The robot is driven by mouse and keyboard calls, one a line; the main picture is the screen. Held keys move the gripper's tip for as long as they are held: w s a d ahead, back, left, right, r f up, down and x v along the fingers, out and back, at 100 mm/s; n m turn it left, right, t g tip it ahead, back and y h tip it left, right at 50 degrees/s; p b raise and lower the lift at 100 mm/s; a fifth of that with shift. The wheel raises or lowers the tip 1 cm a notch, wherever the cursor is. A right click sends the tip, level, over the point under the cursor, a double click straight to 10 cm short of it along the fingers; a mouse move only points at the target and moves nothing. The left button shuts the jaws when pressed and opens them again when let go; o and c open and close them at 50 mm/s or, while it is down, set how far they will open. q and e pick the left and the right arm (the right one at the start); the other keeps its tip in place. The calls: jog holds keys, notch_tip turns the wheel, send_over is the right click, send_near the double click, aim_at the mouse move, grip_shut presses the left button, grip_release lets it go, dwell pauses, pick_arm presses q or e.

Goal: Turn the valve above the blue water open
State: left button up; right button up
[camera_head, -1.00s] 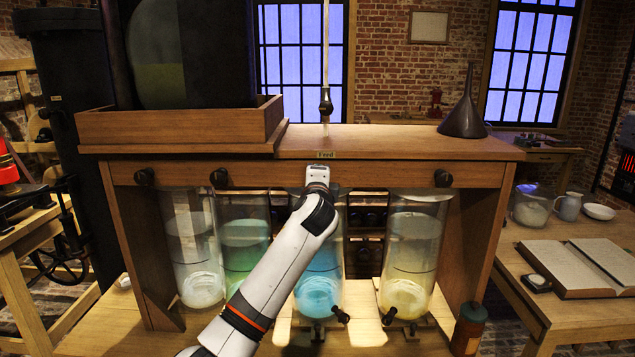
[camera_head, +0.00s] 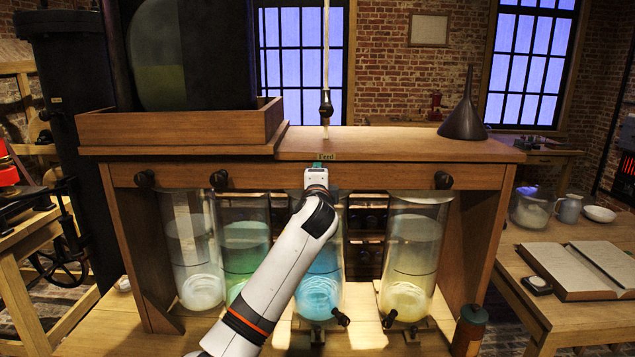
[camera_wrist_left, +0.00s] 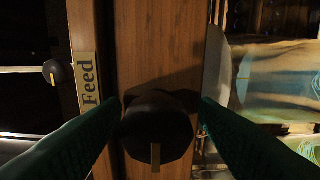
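The jar of blue water (camera_head: 322,262) stands under the wooden shelf, right of the green jar. My left gripper (camera_head: 316,168) is at the shelf's front edge above this jar, just below the "Feed" label (camera_head: 326,156). It hides the valve there in the head view. In the left wrist view the dark valve knob (camera_wrist_left: 157,128), with a pale mark on its lower part, sits between my two green fingers (camera_wrist_left: 160,104). The fingers flank the knob, with a slight gap on its right; contact is unclear. My right gripper is not in view.
Similar dark knobs (camera_head: 145,178), (camera_head: 219,179) and (camera_head: 443,179) sit along the shelf front. A yellowish jar (camera_head: 410,255) stands to the right. Small taps (camera_head: 342,316) are at the jars' feet. A funnel (camera_head: 463,112) stands on the shelf top.

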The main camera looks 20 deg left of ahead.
pick_arm(q)
jog(key=b+v, duration=0.2)
jog(key=v, duration=1)
jog(key=shift+b, duration=0.3)
